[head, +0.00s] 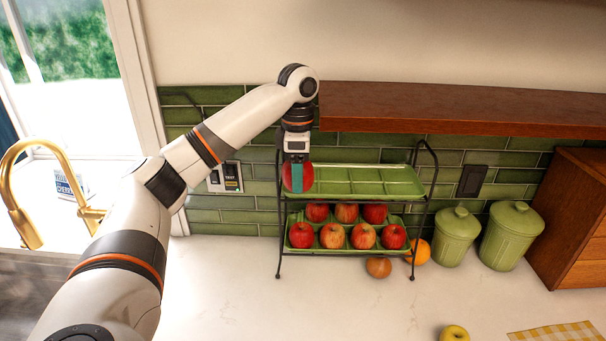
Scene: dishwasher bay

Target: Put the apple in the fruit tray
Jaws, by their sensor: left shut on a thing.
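My left gripper (297,174) is shut on a red apple (307,178), at the left end of the rack's upper tray. The fruit tray is a two-tier dark wire rack with green trays. The upper green tray (372,182) has bare compartments to the right of the held apple. I cannot tell whether the apple touches the tray. The lower green tray (350,246) holds several red apples (333,236) in two rows. My right gripper is not in view.
A wooden shelf (460,110) hangs above the rack. An orange (422,252) and a brownish round fruit (379,267) lie by the rack's foot. Two green canisters (511,236) and a wooden cabinet (580,220) stand right. A yellow apple (454,333) lies in front. The counter's left front is clear.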

